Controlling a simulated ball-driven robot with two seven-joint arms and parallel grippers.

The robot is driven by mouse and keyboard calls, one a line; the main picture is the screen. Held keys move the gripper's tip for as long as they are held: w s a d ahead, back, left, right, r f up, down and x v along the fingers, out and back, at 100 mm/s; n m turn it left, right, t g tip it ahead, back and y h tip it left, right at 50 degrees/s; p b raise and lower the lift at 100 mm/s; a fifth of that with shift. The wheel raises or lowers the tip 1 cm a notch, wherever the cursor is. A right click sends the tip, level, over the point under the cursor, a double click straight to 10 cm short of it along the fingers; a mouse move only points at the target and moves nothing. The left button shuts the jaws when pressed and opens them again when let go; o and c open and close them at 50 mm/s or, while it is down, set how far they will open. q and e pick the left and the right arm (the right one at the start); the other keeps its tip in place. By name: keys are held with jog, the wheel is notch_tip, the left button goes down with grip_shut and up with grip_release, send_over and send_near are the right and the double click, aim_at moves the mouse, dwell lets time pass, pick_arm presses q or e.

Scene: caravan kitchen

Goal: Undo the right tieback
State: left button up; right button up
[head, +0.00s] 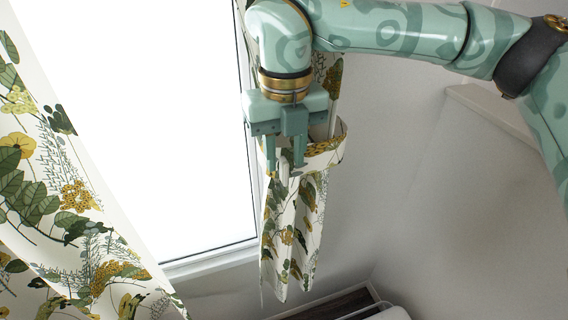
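The right curtain (289,235), white with green and yellow leaves, hangs gathered beside the window. The right tieback (332,151), a band in a similar print, loops around it and stands out to the right. My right gripper (285,165) points down in front of the tieback's left part. Its two fingers are apart, one on each side of a small pale tab (284,172). I cannot tell whether they touch it. The gripper hides part of the band and the curtain behind. My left gripper is out of view.
The bright window (170,120) and its sill (210,262) are left of the right curtain. Another printed curtain (60,200) hangs slanted at the far left. The grey wall (400,200) on the right is bare. A pale ledge (490,105) juts out at upper right.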

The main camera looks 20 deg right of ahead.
notch_tip(320, 180, down, 2)
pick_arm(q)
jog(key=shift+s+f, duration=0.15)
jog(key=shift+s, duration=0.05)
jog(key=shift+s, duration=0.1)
pick_arm(e)
grip_shut()
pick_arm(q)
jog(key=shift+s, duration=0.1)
